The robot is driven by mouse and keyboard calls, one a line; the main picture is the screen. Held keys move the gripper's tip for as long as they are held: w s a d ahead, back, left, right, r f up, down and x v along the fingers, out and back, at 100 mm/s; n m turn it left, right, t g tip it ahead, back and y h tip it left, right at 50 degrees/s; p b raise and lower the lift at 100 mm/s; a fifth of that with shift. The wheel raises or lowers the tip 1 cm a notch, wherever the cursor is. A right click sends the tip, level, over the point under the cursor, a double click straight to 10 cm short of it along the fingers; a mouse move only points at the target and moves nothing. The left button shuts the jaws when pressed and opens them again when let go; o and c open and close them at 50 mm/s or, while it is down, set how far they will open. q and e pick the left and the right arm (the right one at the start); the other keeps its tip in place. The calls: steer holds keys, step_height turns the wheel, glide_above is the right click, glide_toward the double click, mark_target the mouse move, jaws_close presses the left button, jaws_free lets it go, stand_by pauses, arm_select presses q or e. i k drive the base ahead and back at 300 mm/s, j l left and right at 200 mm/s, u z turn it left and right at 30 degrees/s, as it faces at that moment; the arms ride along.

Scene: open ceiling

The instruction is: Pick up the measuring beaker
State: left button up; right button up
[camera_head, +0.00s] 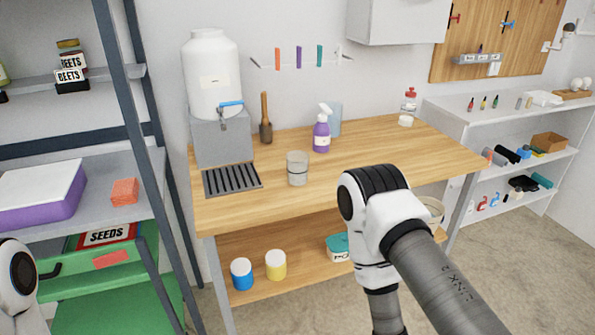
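A clear, straight-sided beaker (297,169) stands upright on the wooden table, just right of the black drip grate. It has a dark line around its lower part; any finer markings are too small to read. No gripper touches it. My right arm comes in from the lower right, its bent joint over the front of the table, to the right of the beaker. Its gripper is out of the frame. Only a piece of my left arm shows at the lower left edge, and its gripper is out of view too.
A white water dispenser (213,85) stands behind the drip grate (232,180). A purple spray bottle (321,132) and a bluish clear container (335,119) stand behind the beaker. A metal shelf (130,100) rises at the left. The tabletop (385,150) right of the beaker is mostly clear.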

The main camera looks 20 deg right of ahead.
mark_target(298, 169)
steer(key=i+z, duration=0.2)
steer(key=z, duration=0.25)
steer(key=i+z, duration=0.25)
steer(key=z, duration=0.15)
